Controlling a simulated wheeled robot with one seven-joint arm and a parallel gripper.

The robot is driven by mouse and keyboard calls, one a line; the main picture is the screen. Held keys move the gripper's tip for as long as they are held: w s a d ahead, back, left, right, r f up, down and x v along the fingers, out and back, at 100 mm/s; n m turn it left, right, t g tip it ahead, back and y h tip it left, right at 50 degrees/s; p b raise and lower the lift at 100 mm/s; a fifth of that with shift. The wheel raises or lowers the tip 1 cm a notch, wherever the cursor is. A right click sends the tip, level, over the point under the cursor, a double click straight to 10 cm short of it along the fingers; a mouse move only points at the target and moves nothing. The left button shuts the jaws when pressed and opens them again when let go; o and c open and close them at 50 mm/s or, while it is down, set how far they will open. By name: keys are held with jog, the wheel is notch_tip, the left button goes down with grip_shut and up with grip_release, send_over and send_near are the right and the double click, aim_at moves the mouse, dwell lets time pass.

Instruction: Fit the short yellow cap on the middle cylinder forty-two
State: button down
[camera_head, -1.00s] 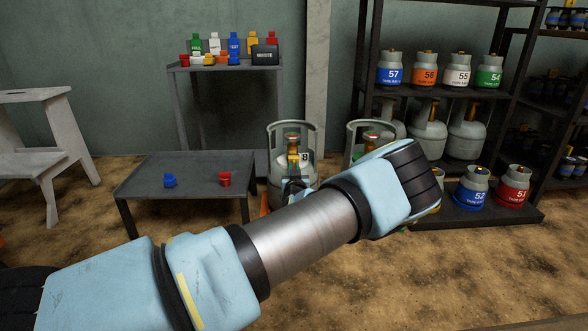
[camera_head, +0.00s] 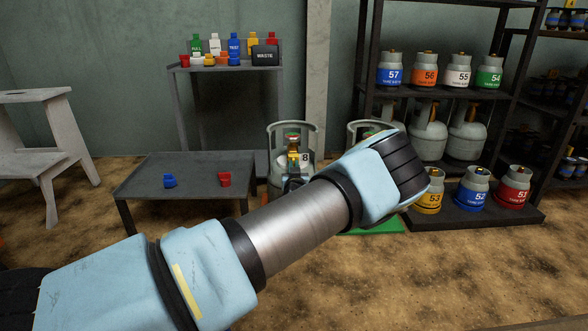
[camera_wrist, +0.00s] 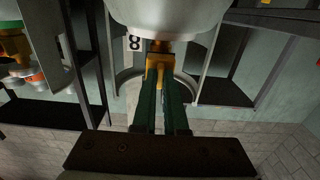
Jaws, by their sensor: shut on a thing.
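My gripper (camera_wrist: 161,80) has its green fingers shut on a small yellow piece, which looks like the short yellow cap (camera_wrist: 152,76). The cap is at the brass valve of a grey cylinder (camera_wrist: 165,14). I cannot tell whether it is seated or only touching. I see no number forty-two.
A second collared cylinder (camera_head: 358,136) stands to the right, partly behind my arm. The low table (camera_head: 140,187) holds a blue cup (camera_head: 169,180) and a red cup (camera_head: 224,179). A rack with numbered cylinders (camera_head: 429,202) stands at right. The front floor is open.

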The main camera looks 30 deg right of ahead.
jog(key=shift+b+x, duration=0.35)
jog(key=shift+x, duration=0.5)
jog(key=c, duration=0.9)
grip_release()
jog(key=shift+w, duration=0.1)
